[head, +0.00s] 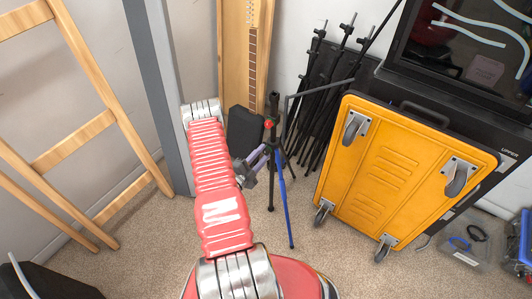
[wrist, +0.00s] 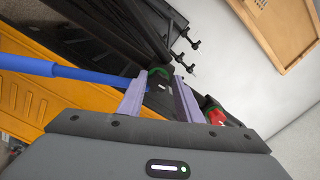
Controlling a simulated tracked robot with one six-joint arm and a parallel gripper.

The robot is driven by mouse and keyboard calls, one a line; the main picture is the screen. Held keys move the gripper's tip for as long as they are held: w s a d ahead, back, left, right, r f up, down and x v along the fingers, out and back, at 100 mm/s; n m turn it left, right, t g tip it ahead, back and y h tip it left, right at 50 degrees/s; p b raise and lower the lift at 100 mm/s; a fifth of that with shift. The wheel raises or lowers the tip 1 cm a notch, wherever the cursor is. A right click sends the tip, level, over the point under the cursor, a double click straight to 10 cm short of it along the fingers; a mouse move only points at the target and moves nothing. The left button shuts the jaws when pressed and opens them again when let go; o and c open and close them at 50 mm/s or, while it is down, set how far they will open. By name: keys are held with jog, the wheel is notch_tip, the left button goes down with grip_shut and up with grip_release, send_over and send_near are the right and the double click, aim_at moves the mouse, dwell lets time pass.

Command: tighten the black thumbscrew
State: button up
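A dark stand with splayed legs (head: 271,188), one of them blue, is in the middle of the head view. It has a red part (head: 267,124) near its top; a red part also shows in the wrist view (wrist: 215,116). My gripper (head: 262,153) is close against the stand's upper part. In the wrist view my gripper's fingers (wrist: 160,82) are apart. A black knob-like part with a green edge (wrist: 160,72) is between or just beyond the tips, with contact unclear. It may be the black thumbscrew; I cannot tell for sure.
A yellow wheeled dolly (head: 375,185) leans to the right of the stand. Several folded black stands (head: 330,90) lean on the wall behind. A wooden ladder (head: 85,125) is at the left. Carpet is clear in front of the stand.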

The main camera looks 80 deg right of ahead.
jog(key=shift+o, duration=0.6)
jog(key=shift+s, duration=0.1)
jog(key=shift+a, duration=0.1)
jog(key=shift+a+f, duration=0.1)
jog(key=shift+a, duration=0.05)
jog(key=shift+v, duration=2.9)
jog(key=v, duration=1.3)
jog(key=shift+w+a, duration=0.25)
jog(key=shift+a, duration=0.1)
jog(key=shift+f, duration=0.1)
